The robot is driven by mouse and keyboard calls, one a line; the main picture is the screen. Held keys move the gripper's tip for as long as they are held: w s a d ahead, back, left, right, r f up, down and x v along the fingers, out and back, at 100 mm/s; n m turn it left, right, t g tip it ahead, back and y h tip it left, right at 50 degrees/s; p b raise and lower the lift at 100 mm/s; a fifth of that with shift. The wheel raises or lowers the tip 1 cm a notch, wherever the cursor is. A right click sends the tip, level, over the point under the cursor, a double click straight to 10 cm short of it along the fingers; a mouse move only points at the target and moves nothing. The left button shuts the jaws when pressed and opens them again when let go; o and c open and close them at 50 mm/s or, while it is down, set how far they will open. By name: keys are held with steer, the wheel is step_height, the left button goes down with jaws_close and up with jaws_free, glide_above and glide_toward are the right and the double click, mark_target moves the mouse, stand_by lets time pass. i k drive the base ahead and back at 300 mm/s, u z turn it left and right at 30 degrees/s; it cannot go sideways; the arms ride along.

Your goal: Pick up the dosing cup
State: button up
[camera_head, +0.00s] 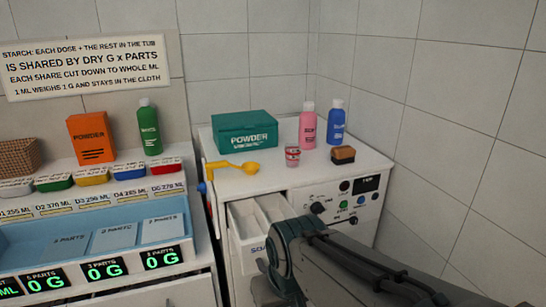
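A small clear-and-red cup (292,156), which looks like the dosing cup, stands upright on the white washing machine top (205,157). It is in front of the pink bottle and left of the brown-and-black sponge or brush. A yellow scoop (232,167) lies to its left, near the machine's front left edge. My arm enters from the lower right, in front of the machine and below the cup. My gripper's fingers do not show, and nothing is seen touching the cup.
A teal powder box (245,132), pink bottle (307,126), blue bottle (337,123) and brown-and-black block (343,155) surround the cup. The detergent drawer (240,230) is open below. Left stands a counter with a blue tray (40,265), orange box (91,138) and green bottle (149,128).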

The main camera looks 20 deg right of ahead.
mark_target(292, 151)
steer(key=z, duration=0.55)
steer(key=k, duration=0.65)
steer(key=z, duration=0.7)
steer(key=i, duration=1.4)
steer(key=u, duration=0.7)
